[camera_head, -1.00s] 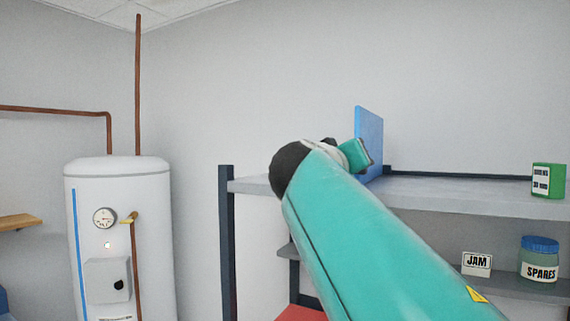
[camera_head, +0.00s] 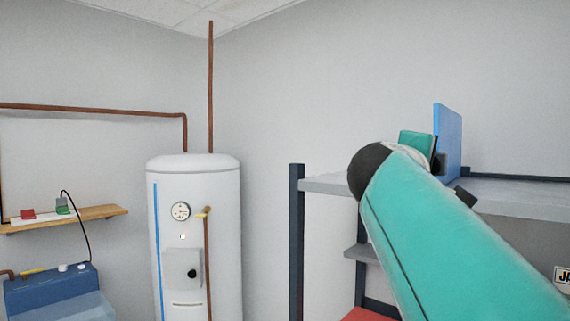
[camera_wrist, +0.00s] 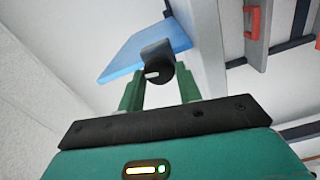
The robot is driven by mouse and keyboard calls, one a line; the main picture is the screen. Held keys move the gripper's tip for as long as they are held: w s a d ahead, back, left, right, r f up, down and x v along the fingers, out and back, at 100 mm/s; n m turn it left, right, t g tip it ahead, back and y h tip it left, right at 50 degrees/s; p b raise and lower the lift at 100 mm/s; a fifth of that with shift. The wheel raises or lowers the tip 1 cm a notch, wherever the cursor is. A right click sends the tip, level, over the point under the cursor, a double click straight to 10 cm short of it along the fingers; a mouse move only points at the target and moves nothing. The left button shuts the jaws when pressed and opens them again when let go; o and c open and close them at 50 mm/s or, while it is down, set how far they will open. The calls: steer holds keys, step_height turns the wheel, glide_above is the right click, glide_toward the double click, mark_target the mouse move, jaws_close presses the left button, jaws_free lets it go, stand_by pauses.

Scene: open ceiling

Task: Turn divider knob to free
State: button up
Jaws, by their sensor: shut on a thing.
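The divider is a blue panel (camera_head: 447,140) standing upright on the upper grey shelf, at the right of the head view. It also shows in the wrist view as a light blue plate (camera_wrist: 145,47). Its knob (camera_wrist: 155,72) is dark and round with a white mark, on a grey mount against the panel. My gripper (camera_wrist: 159,80) is shut on the knob, with one green finger on each side. The white mark lies roughly level in the wrist picture. In the head view my arm hides most of the gripper and knob.
The grey shelf (camera_head: 325,184) has a dark post (camera_head: 297,240) at its left end. A white boiler (camera_head: 195,240) with a gauge and pipes stands to the left. A wooden wall shelf (camera_head: 95,214) and blue machine (camera_head: 50,290) are farther left.

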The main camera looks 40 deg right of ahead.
steer(key=shift+n, duration=1)
steer(key=shift+a, duration=0.1)
steer(key=o, duration=0.9)
steer(key=shift+a, duration=0.1)
steer(key=shift+o, duration=0.2)
steer(key=s+a, duration=0.2)
steer(key=a, duration=1.1)
steer(key=shift+a, duration=0.2)
steer(key=shift+f, duration=0.1)
